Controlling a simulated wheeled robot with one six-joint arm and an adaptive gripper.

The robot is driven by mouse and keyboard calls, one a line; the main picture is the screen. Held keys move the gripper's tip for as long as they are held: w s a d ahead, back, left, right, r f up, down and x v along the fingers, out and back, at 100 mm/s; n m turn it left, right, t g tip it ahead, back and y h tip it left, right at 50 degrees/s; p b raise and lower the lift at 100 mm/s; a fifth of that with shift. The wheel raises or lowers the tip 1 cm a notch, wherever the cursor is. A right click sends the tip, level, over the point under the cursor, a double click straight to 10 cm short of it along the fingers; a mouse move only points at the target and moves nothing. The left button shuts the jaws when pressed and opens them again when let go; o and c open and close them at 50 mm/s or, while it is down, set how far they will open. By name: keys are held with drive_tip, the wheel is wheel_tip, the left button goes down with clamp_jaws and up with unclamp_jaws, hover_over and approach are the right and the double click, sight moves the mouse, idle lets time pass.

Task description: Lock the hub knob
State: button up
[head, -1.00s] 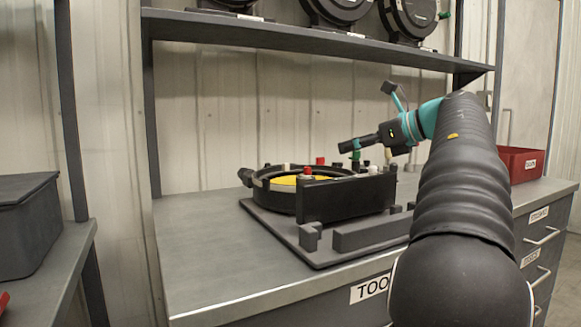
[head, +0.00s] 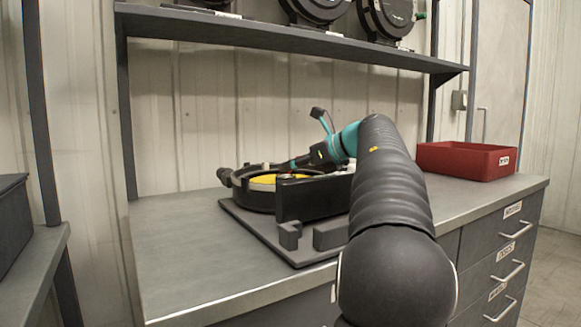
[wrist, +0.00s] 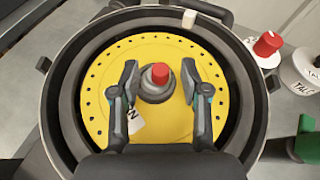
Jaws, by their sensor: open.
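The hub knob (wrist: 161,74) has a red top on a grey round base. It stands at the middle of a yellow disc (wrist: 99,67) with a ring of holes, inside the round black seed meter housing (wrist: 50,105). In the wrist view my gripper (wrist: 160,82) is open, with one finger on each side of the knob and a gap on both sides. In the head view my gripper (head: 290,164) is low over the housing (head: 232,189), and the knob is hidden there. A white tag with dark print (wrist: 135,121) lies on the disc by the left finger.
The meter sits on a dark base plate (head: 270,236) with raised blocks on the bench (head: 175,250). A red bin (head: 465,160) stands at the right. In the wrist view a white container with a red cap (wrist: 268,45) and a green part (wrist: 308,138) lie right of the housing.

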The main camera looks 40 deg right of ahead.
drive_tip(key=shift+w+a+f, duration=0.15)
drive_tip(key=shift+w+f, duration=0.05)
drive_tip(key=shift+w, duration=0.2)
clamp_jaws()
